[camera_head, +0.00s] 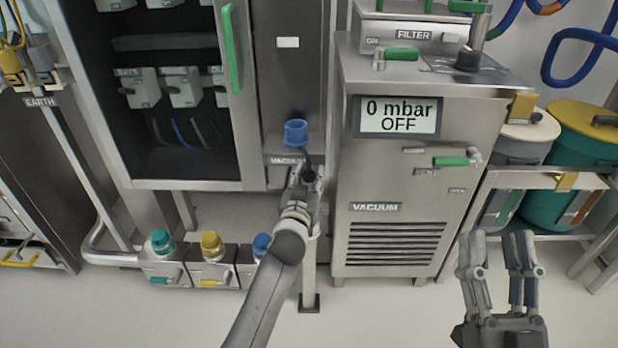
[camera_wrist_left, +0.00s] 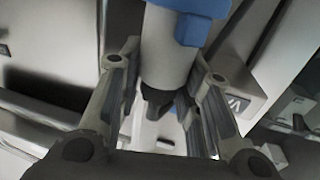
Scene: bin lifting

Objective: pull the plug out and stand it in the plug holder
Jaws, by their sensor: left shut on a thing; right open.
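The plug shows as a blue ring-like end (camera_head: 296,132) just above my left gripper (camera_head: 306,176) in the head view. In the left wrist view its pale grey body (camera_wrist_left: 166,50) with a blue collar is between the two fingers of my left gripper (camera_wrist_left: 160,90), which is shut on it. A dark end shows below the body. The plug holder seems to be the stand with the VACUUM label (camera_head: 287,161) beside the gripper. My gripper hides part of it, and I cannot tell whether the plug touches it. My right gripper (camera_head: 500,245) is open and empty at the lower right.
Low boxes with green (camera_head: 162,242), yellow (camera_head: 212,246) and blue (camera_head: 262,246) round tops stand left of my left arm. The steel vacuum cabinet (camera_head: 378,180) reads 0 mbar OFF. An open cabinet (camera_head: 175,70) is at the upper left. Floor in front is clear.

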